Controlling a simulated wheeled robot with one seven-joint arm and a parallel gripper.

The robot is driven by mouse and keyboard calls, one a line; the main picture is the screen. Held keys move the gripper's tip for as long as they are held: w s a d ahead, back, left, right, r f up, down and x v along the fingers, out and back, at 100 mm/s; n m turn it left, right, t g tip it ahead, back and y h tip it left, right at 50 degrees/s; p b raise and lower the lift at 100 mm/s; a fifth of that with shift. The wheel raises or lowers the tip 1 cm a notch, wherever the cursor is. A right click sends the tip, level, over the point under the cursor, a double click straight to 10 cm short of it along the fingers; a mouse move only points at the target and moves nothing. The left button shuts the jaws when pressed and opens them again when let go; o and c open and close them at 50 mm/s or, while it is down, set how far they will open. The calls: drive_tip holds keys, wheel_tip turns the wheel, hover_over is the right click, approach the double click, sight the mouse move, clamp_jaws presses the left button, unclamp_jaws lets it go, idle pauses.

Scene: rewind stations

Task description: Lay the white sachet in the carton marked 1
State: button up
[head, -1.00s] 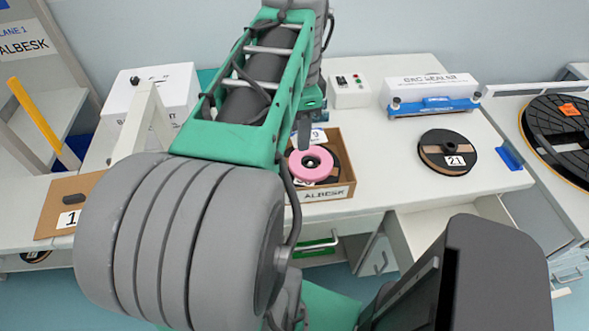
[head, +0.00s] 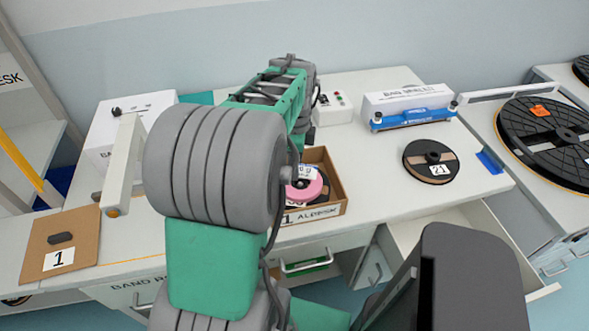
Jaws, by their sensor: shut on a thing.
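The open brown carton (head: 337,190) stands near the front edge of the desk, with a label reading "1 ALBESK" on its front wall. A pink reel (head: 312,190) lies in it over a darker one. A small white printed piece, which looks like the white sachet (head: 305,172), shows above the reel, partly behind my arm. My gripper (head: 308,136) is mostly hidden behind my arm; a dark part shows at the carton's back edge, just above the sachet. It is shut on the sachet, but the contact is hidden. I cannot tell whether the sachet touches the reel.
A brown board (head: 85,228) with a "1" card and a dark block lies at the left. A bag sealer (head: 408,105), a black reel marked 21 (head: 431,161) and a small control box (head: 333,108) stand on the desk. An open drawer (head: 450,235) juts out at right front.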

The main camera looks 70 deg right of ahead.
drive_tip(key=f, duration=0.3)
drive_tip(key=shift+w+d, duration=0.2)
drive_tip(key=shift+f, duration=0.45)
drive_tip(key=shift+f, duration=0.45)
drive_tip(key=o, duration=1.3)
drive_tip(key=shift+r, duration=0.1)
wheel_tip(320, 180, up, 13)
drive_tip(key=shift+f, duration=0.1)
